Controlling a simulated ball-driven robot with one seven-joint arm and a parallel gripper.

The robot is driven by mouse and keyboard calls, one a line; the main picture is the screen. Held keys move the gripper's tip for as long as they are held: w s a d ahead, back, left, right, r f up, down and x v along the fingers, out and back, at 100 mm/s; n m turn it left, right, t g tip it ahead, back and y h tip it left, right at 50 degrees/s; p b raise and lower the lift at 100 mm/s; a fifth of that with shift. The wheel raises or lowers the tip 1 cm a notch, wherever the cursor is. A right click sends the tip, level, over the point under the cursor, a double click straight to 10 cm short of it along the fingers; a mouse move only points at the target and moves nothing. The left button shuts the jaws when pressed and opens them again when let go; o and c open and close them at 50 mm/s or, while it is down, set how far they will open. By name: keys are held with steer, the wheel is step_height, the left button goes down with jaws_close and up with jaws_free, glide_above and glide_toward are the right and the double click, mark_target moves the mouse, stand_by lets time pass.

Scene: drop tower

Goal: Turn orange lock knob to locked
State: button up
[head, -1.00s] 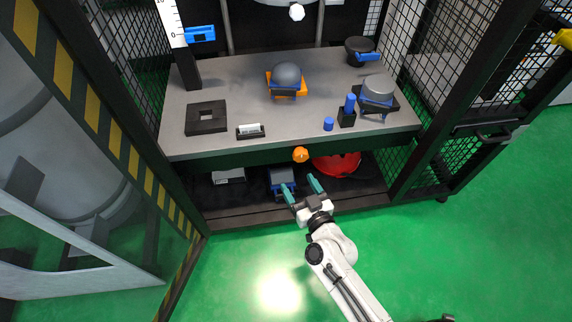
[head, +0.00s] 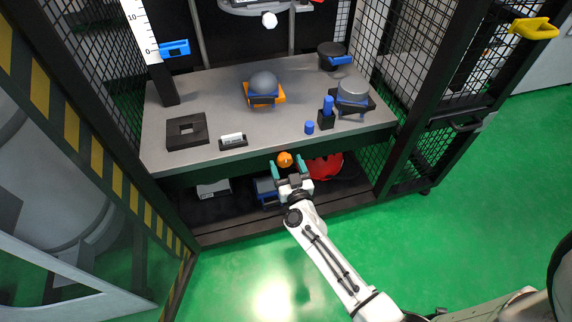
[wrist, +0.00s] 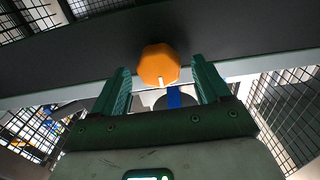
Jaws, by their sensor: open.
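The orange lock knob (head: 285,159) sits on the dark front edge of the grey table. In the wrist view the knob (wrist: 159,65) is faceted, with a short white mark on its lower part. My gripper (head: 288,166) is open, with its two green fingers on either side of the knob. In the wrist view my gripper (wrist: 160,82) has its fingertips level with the knob's lower part, with a gap visible on both sides. I cannot tell whether the fingers reach fully around it.
The grey table (head: 215,95) above holds a grey dome on an orange base (head: 263,88), a black square block (head: 187,131) and small blue pieces (head: 309,127). A red object (head: 325,167) lies on the lower shelf. Mesh panels (head: 400,130) stand at the right.

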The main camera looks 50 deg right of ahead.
steer(key=shift+w+d, duration=0.3)
steer(key=shift+w, duration=0.2)
steer(key=c, duration=1)
